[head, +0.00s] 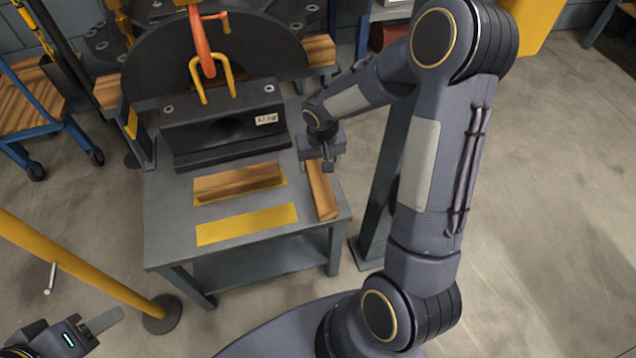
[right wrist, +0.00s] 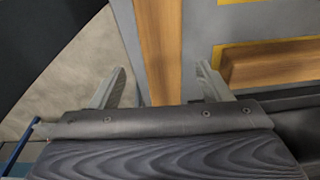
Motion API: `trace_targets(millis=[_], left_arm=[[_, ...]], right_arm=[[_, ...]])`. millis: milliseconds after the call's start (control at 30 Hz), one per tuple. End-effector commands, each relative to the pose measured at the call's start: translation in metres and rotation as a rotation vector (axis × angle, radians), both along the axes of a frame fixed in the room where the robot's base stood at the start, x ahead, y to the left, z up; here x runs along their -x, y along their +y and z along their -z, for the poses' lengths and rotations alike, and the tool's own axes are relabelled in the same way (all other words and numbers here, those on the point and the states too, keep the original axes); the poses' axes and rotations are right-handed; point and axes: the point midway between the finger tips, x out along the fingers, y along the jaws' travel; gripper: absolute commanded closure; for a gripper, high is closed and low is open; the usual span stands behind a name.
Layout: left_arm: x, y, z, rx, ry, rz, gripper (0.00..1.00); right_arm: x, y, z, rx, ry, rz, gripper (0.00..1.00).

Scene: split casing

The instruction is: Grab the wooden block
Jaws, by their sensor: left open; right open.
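One wooden block (head: 321,192) lies lengthwise along the right edge of the grey table. A second wooden block (head: 238,182) lies crosswise near the table's middle, partly over a yellow strip. My right gripper (head: 325,166) is open over the far end of the right-edge block. In the right wrist view this block (right wrist: 160,42) runs between the two spread fingers, with gaps on both sides; its near end is hidden by the gripper body. The crosswise block (right wrist: 272,62) is right of the fingers there. My left gripper (head: 98,324) is open and empty at the lower left, away from the table.
A black fixture (head: 225,125) with a yellow handle and an orange hook above it stands on the table's back half. A bare yellow strip (head: 247,224) is at the table's front. A yellow post (head: 85,270) stands left. The floor at right is clear.

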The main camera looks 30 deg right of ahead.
Motion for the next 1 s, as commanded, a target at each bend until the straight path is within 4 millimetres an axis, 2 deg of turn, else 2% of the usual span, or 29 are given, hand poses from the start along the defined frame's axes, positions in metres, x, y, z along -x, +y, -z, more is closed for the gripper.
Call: trace_targets(millis=[167, 400, 667, 767, 1000], left_arm=[[0.000, 0.000, 0.007, 0.000, 0.000, 0.000, 0.53], [0.000, 0.000, 0.019, 0.000, 0.000, 0.000, 0.53], [0.000, 0.000, 0.019, 0.000, 0.000, 0.000, 0.53], [0.000, 0.000, 0.019, 0.000, 0.000, 0.000, 0.53], [0.000, 0.000, 0.019, 0.000, 0.000, 0.000, 0.53]], right_arm=[[0.000, 0.001, 0.017, 0.000, 0.002, -0.001, 0.29], [0.000, 0.003, 0.053, -0.001, 0.003, -0.002, 0.29], [-0.002, 0.003, 0.057, -0.001, 0.001, 0.000, 0.29], [-0.002, 0.003, 0.057, -0.001, 0.001, -0.001, 0.40], [-0.002, 0.003, 0.057, -0.001, 0.001, -0.001, 0.71]])
